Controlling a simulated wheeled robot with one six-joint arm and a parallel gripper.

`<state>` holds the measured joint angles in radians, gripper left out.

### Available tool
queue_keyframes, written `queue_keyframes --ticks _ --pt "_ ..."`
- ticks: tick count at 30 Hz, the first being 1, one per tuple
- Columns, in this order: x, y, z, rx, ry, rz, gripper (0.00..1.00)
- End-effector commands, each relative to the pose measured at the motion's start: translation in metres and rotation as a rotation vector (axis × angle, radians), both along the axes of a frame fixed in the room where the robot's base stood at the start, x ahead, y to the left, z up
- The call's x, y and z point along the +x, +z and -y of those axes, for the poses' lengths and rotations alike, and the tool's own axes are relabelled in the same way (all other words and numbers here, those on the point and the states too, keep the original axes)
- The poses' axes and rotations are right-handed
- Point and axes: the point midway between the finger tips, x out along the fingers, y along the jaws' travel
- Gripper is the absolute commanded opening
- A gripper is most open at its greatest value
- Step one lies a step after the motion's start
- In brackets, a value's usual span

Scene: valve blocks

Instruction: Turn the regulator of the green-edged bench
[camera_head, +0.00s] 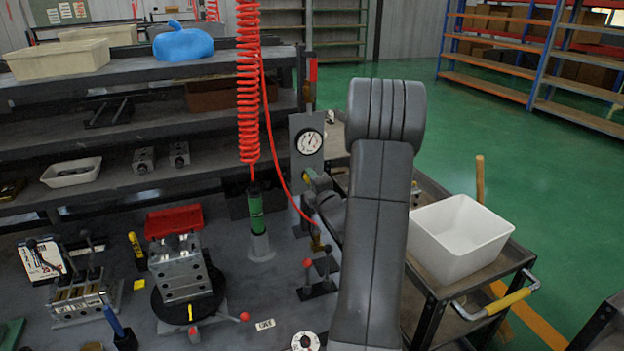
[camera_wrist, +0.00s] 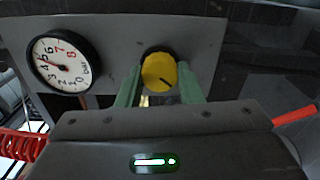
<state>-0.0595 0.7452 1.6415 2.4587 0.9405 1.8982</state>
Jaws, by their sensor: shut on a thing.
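The regulator's yellow knob (camera_wrist: 158,72), with a dark mark on its face, sits on a grey panel (camera_wrist: 205,40) in the wrist view. My gripper (camera_wrist: 160,80) has its two green fingers on either side of the knob, shut on it. A round dial gauge (camera_wrist: 62,65) is left of the knob; it also shows in the head view (camera_head: 308,142) on the upright panel. In the head view my gripper (camera_head: 318,182) is at the panel below the gauge, and the knob is mostly hidden there. No green bench edge can be made out.
A red coiled hose (camera_head: 248,90) hangs left of the panel above a green cylinder (camera_head: 256,213). Red- and black-knobbed levers (camera_head: 316,280) stand on the bench nearby. A metal valve block (camera_head: 180,265) is farther left. A cart with a white bin (camera_head: 460,238) stands right of my arm.

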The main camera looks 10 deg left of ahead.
Motion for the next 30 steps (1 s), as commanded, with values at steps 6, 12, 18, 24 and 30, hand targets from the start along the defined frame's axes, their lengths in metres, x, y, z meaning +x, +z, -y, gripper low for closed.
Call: queue_keyframes --ticks 6,12,18,24,30 --pt "0.0 0.0001 0.0006 0.069 -0.001 -0.048 0.1" --pt "0.0001 -0.0003 0.0006 0.096 -0.001 -0.066 0.1" --pt "0.0 -0.0005 0.0006 0.101 -0.001 -0.069 0.1" --pt "0.0 -0.0006 0.0006 0.099 -0.001 -0.069 0.1" --pt "0.0 -0.0005 0.0005 0.099 -0.001 -0.068 0.55"
